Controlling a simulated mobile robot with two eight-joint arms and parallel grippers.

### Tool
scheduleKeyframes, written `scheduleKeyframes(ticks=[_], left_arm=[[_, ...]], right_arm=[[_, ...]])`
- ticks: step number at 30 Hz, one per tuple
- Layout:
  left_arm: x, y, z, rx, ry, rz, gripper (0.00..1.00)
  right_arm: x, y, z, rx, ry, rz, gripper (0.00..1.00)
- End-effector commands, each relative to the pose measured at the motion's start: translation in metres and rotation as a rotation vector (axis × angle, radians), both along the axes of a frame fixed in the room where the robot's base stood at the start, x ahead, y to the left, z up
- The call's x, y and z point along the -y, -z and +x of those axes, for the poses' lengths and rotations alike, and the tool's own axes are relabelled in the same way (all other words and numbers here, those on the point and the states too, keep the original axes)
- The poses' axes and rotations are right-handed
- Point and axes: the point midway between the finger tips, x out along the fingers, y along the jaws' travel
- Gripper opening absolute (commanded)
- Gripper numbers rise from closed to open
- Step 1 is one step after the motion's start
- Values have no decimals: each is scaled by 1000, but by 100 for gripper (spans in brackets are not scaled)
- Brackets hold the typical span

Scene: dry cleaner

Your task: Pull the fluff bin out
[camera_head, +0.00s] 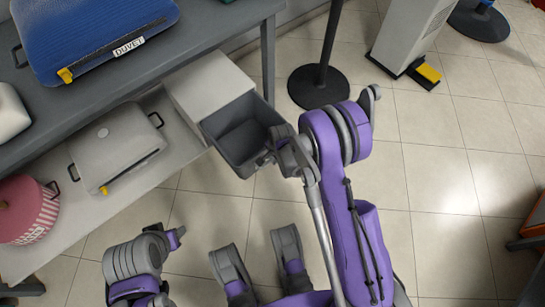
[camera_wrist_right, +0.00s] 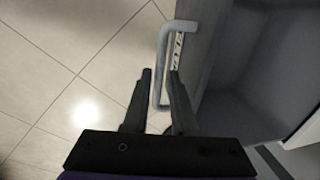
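The fluff bin (camera_head: 238,150) is a dark grey, open-topped drawer sticking out of a white box-shaped housing (camera_head: 205,84). Its inside looks empty. A pale U-shaped handle (camera_wrist_right: 164,48) stands off the bin's front, and the grey bin wall (camera_wrist_right: 203,45) is beside it in the right wrist view. My right gripper (camera_head: 277,152) is at the bin's front; in the wrist view its two fingers (camera_wrist_right: 161,75) are apart, with the handle bar showing in the gap between them. Contact with the bar is not clear. My left arm is folded at lower left; its finger opening is not readable.
The housing sits on a low shelf (camera_head: 185,150) with a grey case (camera_head: 115,145) and a pink striped round box (camera_head: 25,212). A blue duvet bag (camera_head: 95,35) lies on the table above. A black post base (camera_head: 318,88) stands near my right arm.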

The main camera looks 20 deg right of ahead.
Motion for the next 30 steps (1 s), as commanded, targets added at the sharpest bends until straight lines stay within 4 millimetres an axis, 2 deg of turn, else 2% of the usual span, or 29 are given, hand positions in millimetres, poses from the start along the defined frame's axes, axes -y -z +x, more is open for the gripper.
scheduleKeyframes(ticks=[1,3,11,14,17,24,30], left_arm=[[0,0,0,0,0,0,50],[0,0,0,0,0,0,50],[0,0,0,0,0,0,50],[0,-2,0,0,0,0,50],[0,-6,-1,0,0,0,50],[0,-19,-4,2,0,0,50],[0,-27,-5,4,0,0,50]], right_arm=[[0,0,0,0,0,0,36],[0,0,0,0,0,0,45],[0,0,0,0,0,1,45],[0,-7,-1,0,0,1,45],[1,-21,-4,0,0,1,45],[4,-71,-13,0,1,0,45],[6,-99,-18,0,1,1,45]])
